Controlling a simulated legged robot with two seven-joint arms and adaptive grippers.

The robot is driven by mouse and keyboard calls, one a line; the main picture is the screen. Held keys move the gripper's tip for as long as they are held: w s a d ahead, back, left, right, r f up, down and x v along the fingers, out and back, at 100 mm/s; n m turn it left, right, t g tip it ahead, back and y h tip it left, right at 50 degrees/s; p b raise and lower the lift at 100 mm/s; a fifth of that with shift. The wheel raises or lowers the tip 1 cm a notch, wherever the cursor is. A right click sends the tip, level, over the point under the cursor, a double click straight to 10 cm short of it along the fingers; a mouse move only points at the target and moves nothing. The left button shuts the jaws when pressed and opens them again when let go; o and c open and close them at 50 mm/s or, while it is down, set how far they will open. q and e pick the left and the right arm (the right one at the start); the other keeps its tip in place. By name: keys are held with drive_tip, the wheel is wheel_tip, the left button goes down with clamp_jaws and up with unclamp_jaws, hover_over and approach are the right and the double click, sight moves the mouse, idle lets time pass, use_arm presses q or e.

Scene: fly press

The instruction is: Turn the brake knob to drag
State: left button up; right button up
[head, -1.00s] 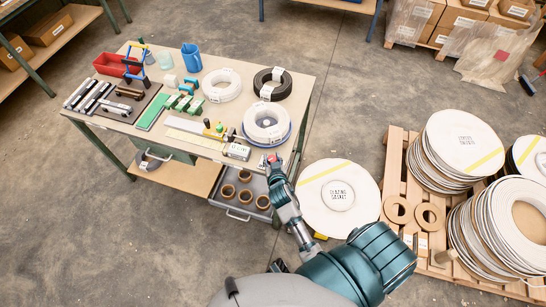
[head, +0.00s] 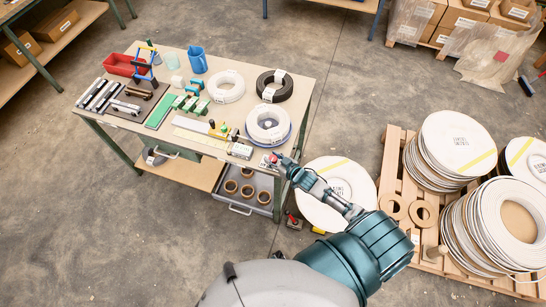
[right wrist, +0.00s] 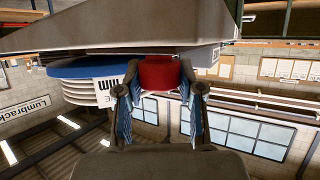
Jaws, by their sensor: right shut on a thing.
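The red brake knob (head: 272,157) is at the front right corner of the workbench, small in the head view. In the right wrist view the red knob (right wrist: 160,73) sits between the two fingers, against a grey surface. My right gripper (head: 277,161) is at that corner, shut on the knob. Its blue-padded fingers (right wrist: 160,92) flank the knob on both sides in the right wrist view. The knob's markings and its setting cannot be read. My left gripper is not in view.
The workbench (head: 300,85) holds a stack of white rings (head: 267,122) on blue close to the knob, a black ring (head: 273,85), and several tools. A pallet (head: 393,165) with discs stands to the right. A white disc (head: 325,180) lies beside the bench.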

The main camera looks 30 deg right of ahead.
drive_tip(key=shift+d+n+y, duration=0.1)
drive_tip(key=shift+n+y, duration=0.3)
drive_tip(key=o, duration=1.2)
drive_tip(key=shift+c, duration=0.2)
drive_tip(key=shift+s, duration=0.15)
drive_tip(key=v, duration=1.1)
drive_tip(key=shift+s+d+r, duration=0.2)
drive_tip(key=shift+s+d, duration=0.05)
drive_tip(key=shift+s, duration=0.05)
